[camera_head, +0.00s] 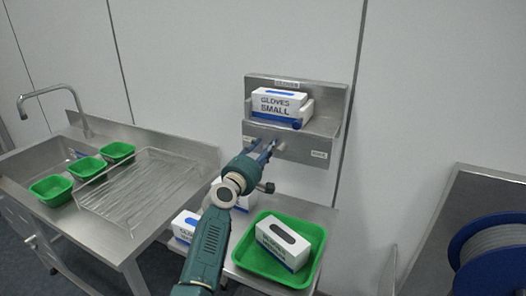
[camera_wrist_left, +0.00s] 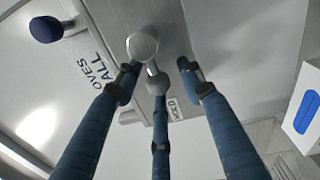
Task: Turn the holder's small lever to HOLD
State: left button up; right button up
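The glove holder (camera_head: 335,122) is a steel wall shelf carrying a white box marked "GLOVES SMALL" (camera_head: 279,105). A small lever with a pale round knob (camera_head: 281,147) shows at its front, beside my left gripper (camera_head: 266,150). In the left wrist view the lever's round grey knob (camera_wrist_left: 142,45) lies just beyond the fingertips. My left gripper (camera_wrist_left: 158,74) has its fingers spread apart around the lever's line; contact cannot be told. The HOLD label (camera_wrist_left: 176,108) is between the middle and right fingers. My right gripper is not in view.
A blue knob (camera_wrist_left: 45,28) sits on the holder near the box lettering. Below, a green tray (camera_head: 241,254) holds another glove box (camera_head: 284,245). A steel sink counter (camera_head: 135,240) with green bowls stands left, and a blue reel (camera_head: 490,255) right.

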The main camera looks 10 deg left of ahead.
pick_arm(q)
jog(key=v, duration=0.7)
jog(key=shift+s, duration=0.15)
jog(key=shift+a+f, duration=0.15)
jog(key=shift+f, duration=0.1)
